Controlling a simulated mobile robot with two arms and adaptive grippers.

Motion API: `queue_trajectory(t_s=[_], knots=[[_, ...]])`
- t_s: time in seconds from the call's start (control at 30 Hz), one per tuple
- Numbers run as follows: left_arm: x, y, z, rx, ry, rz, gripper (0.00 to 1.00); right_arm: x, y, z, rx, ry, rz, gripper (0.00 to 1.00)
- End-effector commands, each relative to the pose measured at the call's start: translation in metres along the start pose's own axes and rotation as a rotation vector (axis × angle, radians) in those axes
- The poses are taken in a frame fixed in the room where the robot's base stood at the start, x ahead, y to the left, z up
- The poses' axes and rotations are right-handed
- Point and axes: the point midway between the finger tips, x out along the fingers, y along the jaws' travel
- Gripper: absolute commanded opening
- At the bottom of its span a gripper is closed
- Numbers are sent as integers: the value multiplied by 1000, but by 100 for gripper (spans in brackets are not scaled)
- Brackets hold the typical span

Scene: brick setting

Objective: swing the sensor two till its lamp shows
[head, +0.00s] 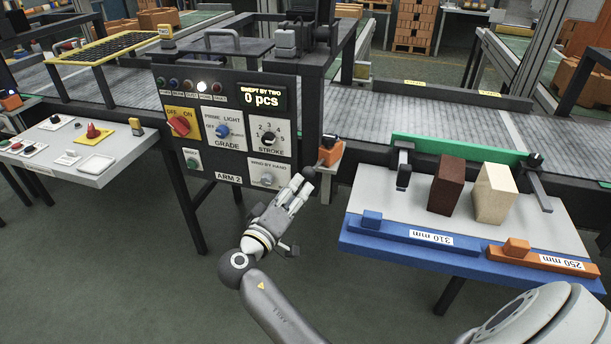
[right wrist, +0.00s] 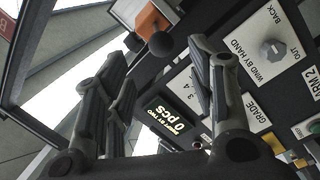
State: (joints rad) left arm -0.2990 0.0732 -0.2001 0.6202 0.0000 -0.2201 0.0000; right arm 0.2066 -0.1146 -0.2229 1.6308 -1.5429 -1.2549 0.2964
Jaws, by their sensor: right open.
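An orange sensor unit with a dark top (head: 330,150) sits at the right edge of the ARM 2 panel, by the conveyor. I cannot read a number on it, and I see no lit lamp on it. A black ball knob (head: 308,172) sticks out at its lower left. My right gripper (head: 302,184) is open, its fingertips just short of the knob. In the right wrist view the knob (right wrist: 161,45) lies between the open fingers (right wrist: 158,62), apart from both as far as I can see. The orange unit shows behind it (right wrist: 152,20). My left gripper is not in view.
The ARM 2 panel (head: 225,125) has knobs, one bright white lamp and a "0 pcs" display (head: 263,97), close left of my right gripper. A table (head: 370,208) with brown (head: 446,185) and cream (head: 494,193) blocks stands right. Another orange unit (head: 10,101) is far left.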

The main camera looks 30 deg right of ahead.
Motion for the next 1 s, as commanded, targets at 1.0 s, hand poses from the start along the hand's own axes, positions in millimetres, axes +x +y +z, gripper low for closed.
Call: queue_trajectory(t_s=[1.0], knots=[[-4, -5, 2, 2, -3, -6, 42, 89, -1, 0, -2, 2, -4, 34]])
